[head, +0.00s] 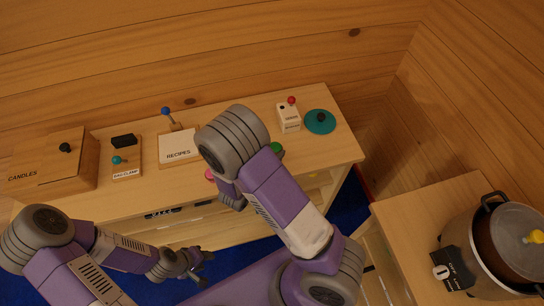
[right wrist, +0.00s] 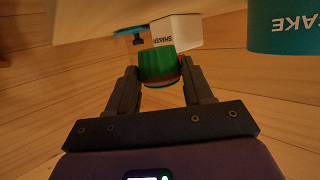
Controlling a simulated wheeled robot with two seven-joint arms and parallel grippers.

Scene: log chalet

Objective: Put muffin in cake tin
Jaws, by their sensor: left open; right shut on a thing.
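My right gripper (right wrist: 160,92) is shut on a small round thing with green sides and a reddish-brown edge, which looks like the muffin (right wrist: 160,66). In the head view my right forearm hides that gripper and most of what it holds. A teal tin marked CAKE (right wrist: 290,28) shows at the top right of the right wrist view, apart from the gripper. In the head view a teal round lid with a dark knob (head: 320,122) is at the cabinet's right end; the tin's inside is not seen. My left gripper (head: 204,268) is open and empty, low before the cabinet.
A white shaker box (head: 288,117) stands beside the teal lid. A recipes box (head: 178,148), a small labelled lever block (head: 126,166) and a wooden candles box (head: 62,165) are further left. A large pot (head: 490,250) stands on the right-hand counter (head: 395,217).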

